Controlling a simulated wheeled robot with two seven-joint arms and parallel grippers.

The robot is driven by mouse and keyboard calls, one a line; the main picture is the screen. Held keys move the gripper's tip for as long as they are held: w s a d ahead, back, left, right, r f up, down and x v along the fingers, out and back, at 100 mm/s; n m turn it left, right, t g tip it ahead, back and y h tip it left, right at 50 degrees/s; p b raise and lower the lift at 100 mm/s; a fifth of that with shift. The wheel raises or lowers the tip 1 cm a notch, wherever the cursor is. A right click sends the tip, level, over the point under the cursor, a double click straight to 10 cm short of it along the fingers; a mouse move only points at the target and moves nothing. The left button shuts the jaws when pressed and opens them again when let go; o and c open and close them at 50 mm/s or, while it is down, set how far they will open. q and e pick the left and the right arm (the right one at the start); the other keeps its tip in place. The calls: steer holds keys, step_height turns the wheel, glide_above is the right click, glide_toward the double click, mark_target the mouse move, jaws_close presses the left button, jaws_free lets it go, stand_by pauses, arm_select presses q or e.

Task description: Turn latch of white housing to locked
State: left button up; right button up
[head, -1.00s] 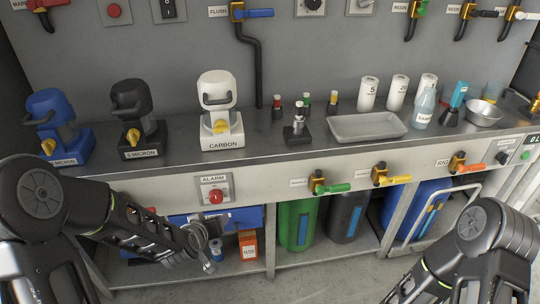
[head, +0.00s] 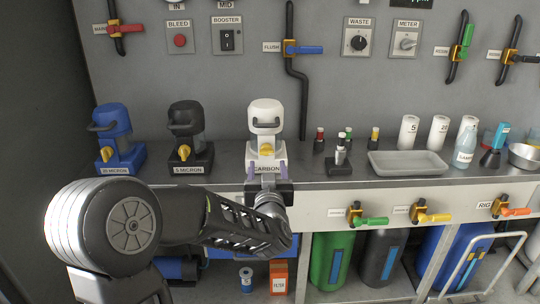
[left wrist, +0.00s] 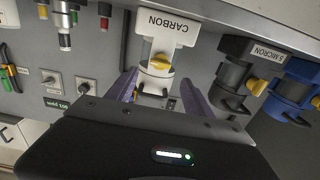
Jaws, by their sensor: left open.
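In the left wrist view the white housing (left wrist: 163,43) appears upside down, with the yellow latch (left wrist: 159,63) near the middle. My left gripper (head: 266,171) is open in front of the housing's base, its purple fingers apart. In the left wrist view the fingers of my left gripper (left wrist: 161,82) lie on either side of the latch, with nothing seen between them touching it. My right gripper is out of view.
A black housing (head: 187,125) and a blue housing (head: 112,125) stand to the left. Small bottles (head: 340,158) and a grey tray (head: 407,170) lie to the right. Coloured valve handles (head: 433,217) stick out along the bench front.

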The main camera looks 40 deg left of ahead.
mark_target(267, 153)
arm_select(q)
steer(key=shift+x, duration=3.95)
steer(key=shift+c, duration=0.4)
jaws_close()
steer(key=shift+f+b, duration=0.1)
steer(key=shift+b, duration=0.3)
